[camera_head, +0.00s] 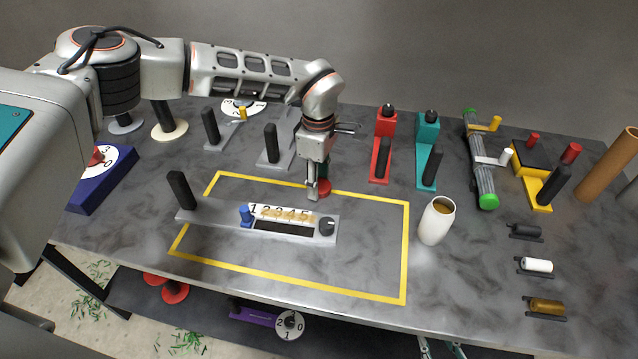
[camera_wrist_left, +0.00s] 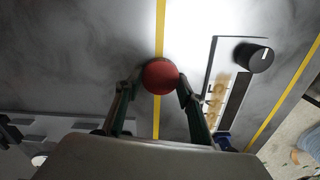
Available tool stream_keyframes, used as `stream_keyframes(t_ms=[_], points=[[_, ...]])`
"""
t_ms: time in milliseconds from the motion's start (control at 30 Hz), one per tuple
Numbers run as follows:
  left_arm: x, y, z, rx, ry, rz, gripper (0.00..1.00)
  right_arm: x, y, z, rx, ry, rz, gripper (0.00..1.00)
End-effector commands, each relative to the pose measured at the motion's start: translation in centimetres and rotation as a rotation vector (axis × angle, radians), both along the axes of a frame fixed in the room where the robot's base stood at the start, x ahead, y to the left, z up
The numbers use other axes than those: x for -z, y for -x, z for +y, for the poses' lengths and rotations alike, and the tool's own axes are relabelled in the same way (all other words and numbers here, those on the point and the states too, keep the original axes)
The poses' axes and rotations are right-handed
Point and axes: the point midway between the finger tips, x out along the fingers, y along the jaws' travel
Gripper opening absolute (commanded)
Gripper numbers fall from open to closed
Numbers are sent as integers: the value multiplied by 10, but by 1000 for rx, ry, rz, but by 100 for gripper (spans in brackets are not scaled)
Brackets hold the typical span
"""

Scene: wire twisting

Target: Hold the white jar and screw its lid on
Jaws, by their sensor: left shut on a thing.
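The white jar (camera_head: 436,226) stands upright on the table, right of the yellow outline. Its open top shows a brownish inside, and no lid is on it. My left gripper (camera_head: 317,191) points down at the outline's back edge, left of the jar and apart from it. It is shut on a red round piece (camera_head: 325,186). In the left wrist view this red piece (camera_wrist_left: 160,76) sits between the fingertips. I cannot tell whether it is the jar's lid, nor whether it touches the table.
Red (camera_head: 385,120) and teal (camera_head: 428,140) stands are behind the jar. Small rollers (camera_head: 537,265) lie to its right.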

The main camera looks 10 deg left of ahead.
Motion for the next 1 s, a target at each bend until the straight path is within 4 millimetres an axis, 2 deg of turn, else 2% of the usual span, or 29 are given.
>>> stream_keyframes(t_ms=[167,367,800,1000], points=[[-8,0,0,0,0,-1,28,0,0,0,0,0,0,30],[-35,-1,0,0,0,-3,28,2,0,0,0,0,1,30],[-151,-1,0,0,1,-5,28,10,3,0,-1,2,9,30],[-185,-1,0,0,-1,-3,28,9,2,0,-1,1,8,30]])
